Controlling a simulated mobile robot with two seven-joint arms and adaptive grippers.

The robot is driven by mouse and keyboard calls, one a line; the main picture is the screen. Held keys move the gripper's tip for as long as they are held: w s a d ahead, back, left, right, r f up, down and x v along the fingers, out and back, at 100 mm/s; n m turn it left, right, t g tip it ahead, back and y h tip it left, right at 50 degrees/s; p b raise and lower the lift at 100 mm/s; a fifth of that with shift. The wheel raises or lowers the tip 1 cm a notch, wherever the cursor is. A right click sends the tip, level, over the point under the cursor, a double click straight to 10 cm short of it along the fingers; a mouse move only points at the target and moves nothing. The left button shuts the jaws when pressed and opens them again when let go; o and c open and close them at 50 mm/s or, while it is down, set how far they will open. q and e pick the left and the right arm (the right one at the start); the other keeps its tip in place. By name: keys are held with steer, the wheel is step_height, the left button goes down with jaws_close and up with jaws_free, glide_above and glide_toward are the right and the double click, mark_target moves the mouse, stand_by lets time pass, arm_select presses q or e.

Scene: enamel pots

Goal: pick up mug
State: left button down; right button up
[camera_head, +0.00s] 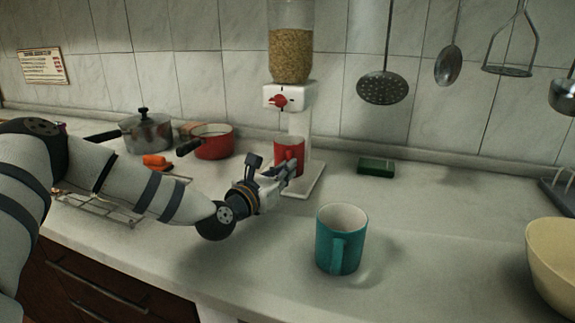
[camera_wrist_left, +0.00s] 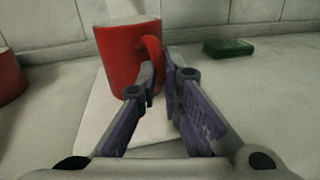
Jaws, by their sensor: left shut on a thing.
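A red mug (camera_head: 288,150) is under the spout of the cereal dispenser, upright, at the dispenser's white base plate. It also shows in the left wrist view (camera_wrist_left: 122,62), with its handle towards my fingers. My left gripper (camera_head: 287,171) reaches in from the left and is shut on the red mug's handle; in the wrist view its fingers (camera_wrist_left: 160,82) are on both sides of the handle. I cannot tell whether the mug rests on the plate or is slightly above it. A teal mug (camera_head: 341,240) stands upright near the counter front. My right gripper is not in view.
The cereal dispenser (camera_head: 298,125) stands behind the red mug. A red saucepan (camera_head: 213,146) and a steel pot (camera_head: 147,134) are at the back left. A green box (camera_head: 376,166) lies to the right, a cream bowl (camera_head: 553,262) at the right edge. Utensils hang above.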

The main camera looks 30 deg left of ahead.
arm_select(q)
step_height(320, 180, up, 4)
steer(key=s+p, duration=0.1)
steer(key=s, duration=0.4)
steer(key=s+p, duration=0.1)
steer(key=s, duration=0.5)
steer(key=s+p, duration=0.1)
steer(key=s, duration=0.4)
steer(key=shift+s+d+f, duration=0.25)
steer(key=shift+s, duration=0.1)
steer(key=shift+s+d, duration=0.1)
steer(key=shift+s, duration=0.6)
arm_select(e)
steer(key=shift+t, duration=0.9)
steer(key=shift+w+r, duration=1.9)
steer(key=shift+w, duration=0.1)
